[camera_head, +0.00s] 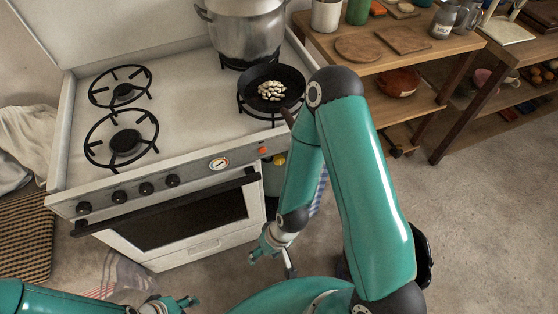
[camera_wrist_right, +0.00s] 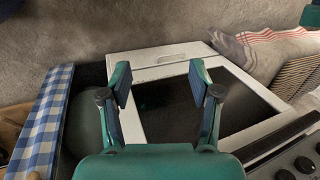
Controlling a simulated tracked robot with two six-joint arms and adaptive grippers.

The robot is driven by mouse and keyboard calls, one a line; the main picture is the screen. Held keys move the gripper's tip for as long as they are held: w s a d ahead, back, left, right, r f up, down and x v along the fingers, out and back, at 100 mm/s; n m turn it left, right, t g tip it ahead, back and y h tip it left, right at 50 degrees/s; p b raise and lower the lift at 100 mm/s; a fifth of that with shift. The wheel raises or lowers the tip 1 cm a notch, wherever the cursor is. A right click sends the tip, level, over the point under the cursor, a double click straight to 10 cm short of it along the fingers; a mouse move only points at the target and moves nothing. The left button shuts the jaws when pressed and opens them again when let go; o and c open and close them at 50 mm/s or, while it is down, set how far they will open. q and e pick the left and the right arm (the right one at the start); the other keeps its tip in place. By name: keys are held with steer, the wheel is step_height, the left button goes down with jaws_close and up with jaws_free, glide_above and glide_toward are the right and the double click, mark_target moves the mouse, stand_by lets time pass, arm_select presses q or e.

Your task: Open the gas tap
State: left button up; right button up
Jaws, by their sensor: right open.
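A small yellow part (camera_head: 279,159), possibly the gas tap, shows beside the stove's right front corner, partly behind my right arm. Below it is a grey-green rounded body (camera_head: 271,181), possibly a gas cylinder, mostly hidden. In the right wrist view a green rounded body (camera_wrist_right: 84,122) is left of my gripper; no tap can be made out there. My right gripper (camera_head: 271,257) is open and empty, low in front of the stove and below the yellow part. It also shows in the wrist view (camera_wrist_right: 160,82), against the oven door. My left gripper (camera_head: 188,301) is at the bottom edge, too small to judge.
The white stove (camera_head: 190,75) has several black knobs and an oven door (camera_head: 190,221). A pan (camera_head: 271,100) of pale beans and a large pot (camera_head: 244,30) stand on it. A blue checked cloth (camera_wrist_right: 45,115) hangs beside the green body. Wooden shelves (camera_head: 455,60) stand right; floor there is clear.

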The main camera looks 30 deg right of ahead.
steer(key=w+d+f+t+b, duration=0.3)
steer(key=w+d+f+b, duration=0.15)
steer(key=w+b, duration=0.4)
steer(key=m+t+h+b, duration=0.3)
steer(key=t+h+b, duration=0.5)
steer(key=b, duration=2.2)
glide_toward(281, 162)
steer(key=w+d+f+b, duration=0.1)
steer(key=w, duration=0.2)
steer(key=w+d+f+t+y+b, duration=0.1)
steer(key=w+f, duration=0.1)
steer(key=w, duration=0.1)
steer(key=w+d+f+y+b, duration=0.1)
steer(key=w+f, duration=0.1)
steer(key=w, duration=0.1)
steer(key=shift+w+t, duration=0.25)
steer(key=shift+t, duration=0.05)
